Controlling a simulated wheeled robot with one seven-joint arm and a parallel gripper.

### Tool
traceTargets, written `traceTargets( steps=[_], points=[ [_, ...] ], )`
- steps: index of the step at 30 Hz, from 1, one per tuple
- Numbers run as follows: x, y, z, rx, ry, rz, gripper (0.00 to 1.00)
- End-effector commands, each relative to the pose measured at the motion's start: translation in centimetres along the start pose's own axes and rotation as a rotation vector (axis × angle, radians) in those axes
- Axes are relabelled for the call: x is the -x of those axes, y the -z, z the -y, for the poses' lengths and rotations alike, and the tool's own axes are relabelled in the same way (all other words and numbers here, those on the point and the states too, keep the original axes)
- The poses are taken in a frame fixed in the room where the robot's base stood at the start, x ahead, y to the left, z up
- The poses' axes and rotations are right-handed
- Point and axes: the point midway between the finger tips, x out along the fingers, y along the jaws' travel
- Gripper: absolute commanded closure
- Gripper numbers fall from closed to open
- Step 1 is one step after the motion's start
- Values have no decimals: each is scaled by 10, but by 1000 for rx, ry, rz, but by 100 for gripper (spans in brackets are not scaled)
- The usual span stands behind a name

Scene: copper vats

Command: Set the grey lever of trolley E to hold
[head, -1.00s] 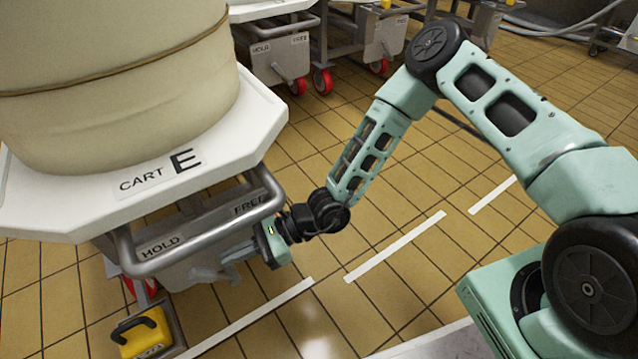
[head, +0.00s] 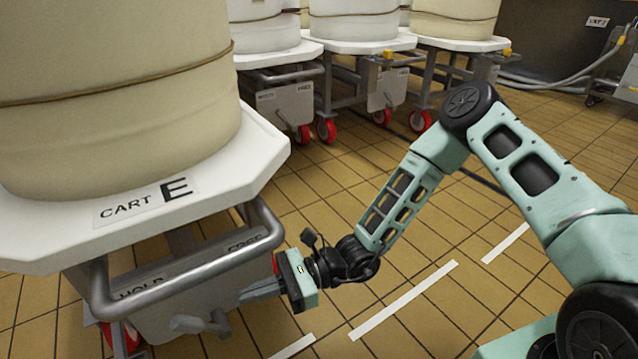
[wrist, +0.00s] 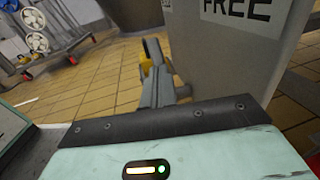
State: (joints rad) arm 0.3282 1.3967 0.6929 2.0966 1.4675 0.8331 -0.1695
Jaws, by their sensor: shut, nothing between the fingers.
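Trolley E (head: 60,238) stands at left, its white deck marked CART E, with a large pale tub on top. Below its tubular rail is a grey plate (head: 165,312) with HOLD on the left and FREE on the right. The wrist view shows the fingers (wrist: 157,80) beside the FREE label (wrist: 238,8); the lever is not clear there.
The trolley's bent rail (head: 190,278) runs above and close to my gripper. More trolleys with red wheels (head: 327,130) stand at the back. The tiled floor (head: 440,220) to the right is open, with white painted lines.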

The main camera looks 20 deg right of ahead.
Motion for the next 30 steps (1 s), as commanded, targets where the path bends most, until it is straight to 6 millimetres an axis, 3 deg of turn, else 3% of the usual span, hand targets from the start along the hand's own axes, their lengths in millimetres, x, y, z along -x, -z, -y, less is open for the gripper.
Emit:
traceTargets(
  steps=[18, 30],
  points=[
    [112, -7, 0, 3, -3, -5, 100],
    [100, -84, -23, 149, -209, -108, 100]
  ],
)
